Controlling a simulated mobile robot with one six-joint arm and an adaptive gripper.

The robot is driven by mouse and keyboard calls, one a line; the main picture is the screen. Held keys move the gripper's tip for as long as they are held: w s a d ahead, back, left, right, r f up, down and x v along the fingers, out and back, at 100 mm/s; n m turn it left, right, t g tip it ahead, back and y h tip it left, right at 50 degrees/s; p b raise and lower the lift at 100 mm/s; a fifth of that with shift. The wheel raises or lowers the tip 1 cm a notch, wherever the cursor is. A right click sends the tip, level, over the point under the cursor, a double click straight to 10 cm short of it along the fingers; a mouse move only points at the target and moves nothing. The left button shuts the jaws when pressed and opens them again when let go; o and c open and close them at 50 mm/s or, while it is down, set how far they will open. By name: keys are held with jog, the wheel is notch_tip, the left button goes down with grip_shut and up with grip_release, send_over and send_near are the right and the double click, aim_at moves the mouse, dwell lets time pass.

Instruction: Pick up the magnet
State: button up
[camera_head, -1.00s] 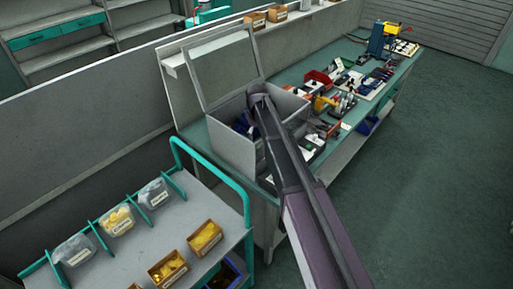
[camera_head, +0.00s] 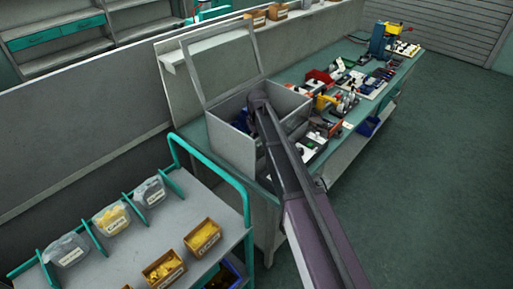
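I cannot make out the magnet in this view. My arm reaches from the lower right up to a grey open-topped box (camera_head: 232,150) on the workbench, and its far end is over or inside this box. The box has a framed lid (camera_head: 221,62) standing open at its back. Something dark blue (camera_head: 241,121) shows inside the box, left of my arm; I cannot tell what it is. My gripper is hidden behind my own arm and the box wall, so its fingers do not show.
The green workbench (camera_head: 290,78) holds many tools and small parts right of the box, with a blue and yellow device (camera_head: 383,40) at its far end. A teal-railed cart (camera_head: 190,212) with bins stands at the lower left. The floor (camera_head: 440,170) at right is clear.

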jog(key=shift+f, duration=0.35)
jog(key=shift+c, duration=0.2)
grip_shut()
